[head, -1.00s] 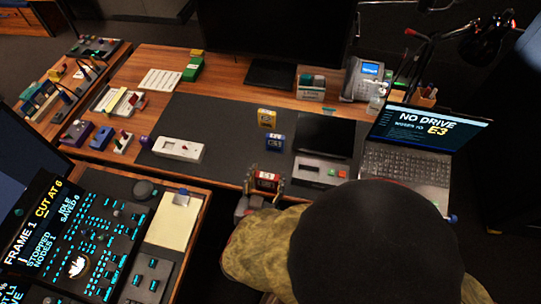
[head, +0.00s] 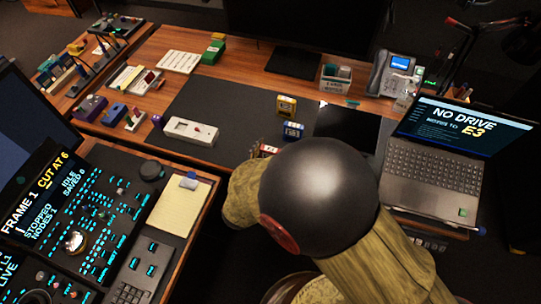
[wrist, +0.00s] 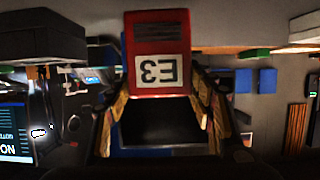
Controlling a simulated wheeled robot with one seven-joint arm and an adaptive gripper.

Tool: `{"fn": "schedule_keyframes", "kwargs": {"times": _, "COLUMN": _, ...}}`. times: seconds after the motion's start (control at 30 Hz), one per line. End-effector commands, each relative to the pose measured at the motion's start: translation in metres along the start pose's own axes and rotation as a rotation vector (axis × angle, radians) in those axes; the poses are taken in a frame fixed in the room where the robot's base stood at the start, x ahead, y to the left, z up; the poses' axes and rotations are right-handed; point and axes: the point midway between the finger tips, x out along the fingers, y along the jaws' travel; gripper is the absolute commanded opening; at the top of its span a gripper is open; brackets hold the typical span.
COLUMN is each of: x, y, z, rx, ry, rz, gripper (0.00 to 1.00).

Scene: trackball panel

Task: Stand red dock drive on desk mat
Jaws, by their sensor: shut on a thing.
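The red dock drive (wrist: 157,80) is between the two fingers of my gripper (wrist: 158,104) in the wrist view, with its white E3 label upside down. The gripper is shut on it. In the head view, only the top of the red drive (head: 268,150) shows, near the front edge of the dark desk mat (head: 235,105); my own arm hides the rest and most of the gripper. I cannot tell whether the drive touches the mat. A yellow drive (head: 287,105) and a blue drive (head: 293,130) stand on the mat just behind it.
A white device (head: 190,131) lies at the mat's left front. A dark flat panel (head: 347,128) lies right of the drives, with a laptop (head: 435,165) beyond it reading NO DRIVE, E3. The mat's middle left is clear. A control console (head: 80,215) stands front left.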

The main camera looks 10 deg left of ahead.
Motion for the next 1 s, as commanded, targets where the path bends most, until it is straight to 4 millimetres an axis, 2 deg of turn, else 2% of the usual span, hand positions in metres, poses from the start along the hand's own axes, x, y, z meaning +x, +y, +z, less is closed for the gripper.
{"fn": "schedule_keyframes", "kwargs": {"times": 0.03, "x": 0.004, "y": -0.0004, "z": 0.0109, "rx": 0.0, "ry": 0.001, "rz": -0.001, "gripper": 0.2}}
{"fn": "schedule_keyframes", "kwargs": {"times": 0.1, "x": 0.0057, "y": -0.0006, "z": 0.0154, "rx": 0.001, "ry": 0.001, "rz": -0.001, "gripper": 0.2}}
{"fn": "schedule_keyframes", "kwargs": {"times": 0.5, "x": 0.0061, "y": -0.0005, "z": 0.0172, "rx": 0.001, "ry": 0.001, "rz": -0.001, "gripper": 0.2}}
{"fn": "schedule_keyframes", "kwargs": {"times": 0.53, "x": 0.0059, "y": -0.0005, "z": 0.0167, "rx": 0.001, "ry": 0.001, "rz": -0.001, "gripper": 0.55}}
{"fn": "schedule_keyframes", "kwargs": {"times": 0.83, "x": 0.0058, "y": -0.0004, "z": 0.0166, "rx": 0.001, "ry": 0.001, "rz": -0.001, "gripper": 0.72}}
{"fn": "schedule_keyframes", "kwargs": {"times": 1.0, "x": 0.0058, "y": -0.0004, "z": 0.0167, "rx": 0.001, "ry": 0.001, "rz": -0.001, "gripper": 0.72}}
